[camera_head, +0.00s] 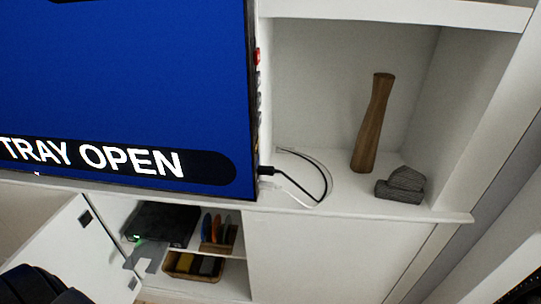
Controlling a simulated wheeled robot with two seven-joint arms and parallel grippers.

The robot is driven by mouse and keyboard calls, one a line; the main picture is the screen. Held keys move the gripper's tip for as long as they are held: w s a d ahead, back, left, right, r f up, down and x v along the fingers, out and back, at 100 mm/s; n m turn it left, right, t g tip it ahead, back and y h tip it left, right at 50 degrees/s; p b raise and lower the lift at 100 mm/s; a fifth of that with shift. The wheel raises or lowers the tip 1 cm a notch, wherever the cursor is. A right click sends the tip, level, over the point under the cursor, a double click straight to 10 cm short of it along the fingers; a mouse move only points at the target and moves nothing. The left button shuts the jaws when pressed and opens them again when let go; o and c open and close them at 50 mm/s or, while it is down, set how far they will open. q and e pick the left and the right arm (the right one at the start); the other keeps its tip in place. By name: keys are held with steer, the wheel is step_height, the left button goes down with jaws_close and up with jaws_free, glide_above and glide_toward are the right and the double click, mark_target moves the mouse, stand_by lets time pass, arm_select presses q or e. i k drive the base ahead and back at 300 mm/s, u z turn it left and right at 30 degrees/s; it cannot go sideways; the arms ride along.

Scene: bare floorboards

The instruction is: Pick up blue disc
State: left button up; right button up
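A blue disc (207,226) stands on edge at the left end of a small wooden rack (218,248), beside an orange disc (217,229) and a darker brown one (230,234). The rack is on a shelf inside the open lower cabinet. A black disc player (165,224) with a green light is left of the rack. A grey tray (150,257) sticks out of its front. Dark parts at the bottom left and bottom right corners look like my arms. Neither gripper's fingertips show.
An open white cabinet door (75,252) stands left of the player. A wooden basket (180,275) sits below the rack. A large screen reading "TRAY OPEN" (125,90) is above. A wooden vase (373,125), grey stones (402,186) and a black cable (300,190) are on the upper shelf.

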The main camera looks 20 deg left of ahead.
mark_target(206, 224)
steer(key=u, duration=1.35)
